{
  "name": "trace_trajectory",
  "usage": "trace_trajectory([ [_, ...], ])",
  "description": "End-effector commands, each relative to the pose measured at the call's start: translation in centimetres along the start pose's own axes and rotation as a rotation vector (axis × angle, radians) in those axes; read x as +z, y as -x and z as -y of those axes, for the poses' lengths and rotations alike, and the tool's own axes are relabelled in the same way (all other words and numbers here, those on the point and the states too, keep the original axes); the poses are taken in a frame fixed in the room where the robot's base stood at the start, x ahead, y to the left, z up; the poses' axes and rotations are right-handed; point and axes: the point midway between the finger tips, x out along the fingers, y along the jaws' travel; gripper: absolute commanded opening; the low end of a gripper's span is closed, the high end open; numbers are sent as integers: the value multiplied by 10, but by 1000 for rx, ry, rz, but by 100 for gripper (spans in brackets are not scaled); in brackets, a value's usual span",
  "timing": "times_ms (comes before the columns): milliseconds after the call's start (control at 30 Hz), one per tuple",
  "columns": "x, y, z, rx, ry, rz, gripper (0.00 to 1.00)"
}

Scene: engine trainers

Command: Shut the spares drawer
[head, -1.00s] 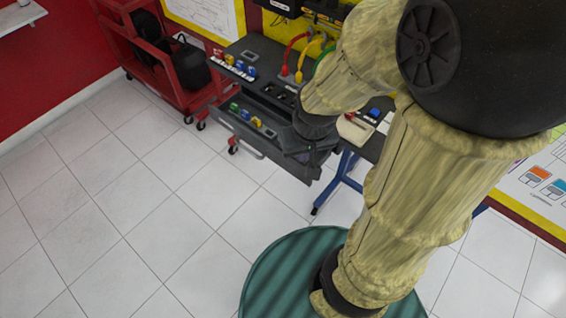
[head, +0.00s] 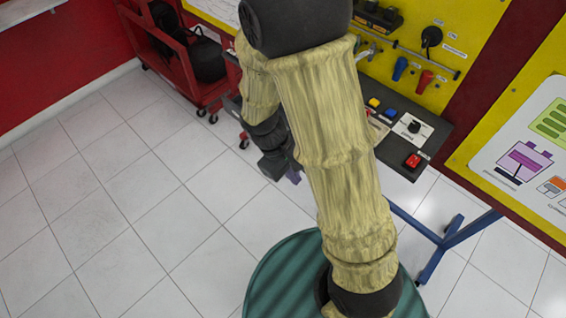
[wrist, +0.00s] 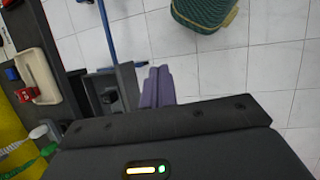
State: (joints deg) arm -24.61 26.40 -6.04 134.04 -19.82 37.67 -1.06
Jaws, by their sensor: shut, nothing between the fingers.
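In the wrist view, a dark grey drawer (wrist: 127,85) sticks out from under the bench edge, so it stands partly open. A small black block shows inside it; the rest is hidden behind my gripper body. In the head view my arm covers most of the drawer. My gripper (wrist: 158,85) has two purple fingers, shut together and empty. They lie just outside the drawer's front wall; I cannot tell whether they touch it. In the head view the fingertips (head: 293,177) show beside my arm, low in front of the bench.
The black bench top (head: 405,166) carries switches and a red button. A cream tray (wrist: 35,72) lies on it. A blue bench leg (head: 445,255) stands at the right. A red cart (head: 198,88) stands at the back left. The tiled floor at left is clear.

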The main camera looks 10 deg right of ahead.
Motion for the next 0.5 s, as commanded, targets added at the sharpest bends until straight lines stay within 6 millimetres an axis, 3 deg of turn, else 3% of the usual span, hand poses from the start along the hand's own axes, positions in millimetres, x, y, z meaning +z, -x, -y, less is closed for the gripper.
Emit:
trace_trajectory([
  [200, -30, -40, 16, 216, 327, 260, 0],
  [500, -81, -72, 34, 638, 712, 585, 0],
])
